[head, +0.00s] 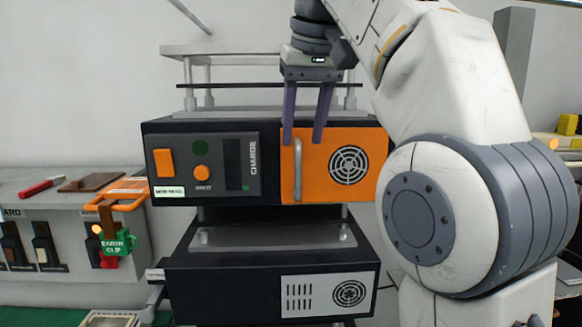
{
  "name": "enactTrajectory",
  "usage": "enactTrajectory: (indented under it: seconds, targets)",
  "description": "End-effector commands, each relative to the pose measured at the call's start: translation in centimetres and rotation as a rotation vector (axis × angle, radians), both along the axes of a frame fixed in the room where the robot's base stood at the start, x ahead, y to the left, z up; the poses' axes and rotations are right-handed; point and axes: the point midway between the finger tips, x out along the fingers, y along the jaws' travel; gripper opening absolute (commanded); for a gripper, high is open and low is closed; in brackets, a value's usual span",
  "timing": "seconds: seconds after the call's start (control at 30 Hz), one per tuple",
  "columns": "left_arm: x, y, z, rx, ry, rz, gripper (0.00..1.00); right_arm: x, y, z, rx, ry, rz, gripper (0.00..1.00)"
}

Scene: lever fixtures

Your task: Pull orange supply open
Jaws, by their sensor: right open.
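The orange supply (325,185) is an orange front panel with a round black fan grille, on the right half of a dark unit on the upper shelf. A grey vertical bar handle (298,175) stands on its left side. The panel looks closed, flush with the unit's front. My right gripper (303,140) comes down from above with two purple fingers apart, empty. Its fingertips overlap the panel's upper left part, one on each side of the handle's top in the picture. I cannot tell their depth to the handle. My left gripper is out of view.
Left of the panel is a grey CHARGE panel (205,168) with orange buttons. A second dark unit (230,290) sits below. At left is a bench box (70,235) with switches, an orange handle and a green earth clip (118,243). My right arm fills the right side.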

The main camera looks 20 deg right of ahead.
Motion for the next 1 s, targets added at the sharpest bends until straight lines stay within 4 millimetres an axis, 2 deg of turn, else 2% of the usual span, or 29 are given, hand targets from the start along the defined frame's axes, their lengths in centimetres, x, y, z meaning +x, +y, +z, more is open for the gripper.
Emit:
enactTrajectory:
  seconds: [0.3, 0.5, 0.7, 0.97, 1.0]
  targets:
    - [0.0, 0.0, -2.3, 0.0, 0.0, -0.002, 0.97, 1.8, -0.2, -5.4, 0.0, 0.004, 0.0, 0.47]
    - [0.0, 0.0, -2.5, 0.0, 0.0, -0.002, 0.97, 3.1, -0.3, -8.0, 0.0, 0.002, 0.0, 0.47]
    - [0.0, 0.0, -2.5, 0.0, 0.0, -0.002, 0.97, 3.7, -0.3, -9.3, 0.001, 0.0, 0.001, 0.47]
    - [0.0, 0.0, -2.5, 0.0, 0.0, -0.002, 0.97, 3.8, -0.2, -9.4, 0.0, -0.001, 0.002, 0.47]
    - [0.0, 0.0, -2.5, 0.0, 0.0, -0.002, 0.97, 3.8, -0.2, -9.4, 0.0, -0.001, 0.002, 0.39]
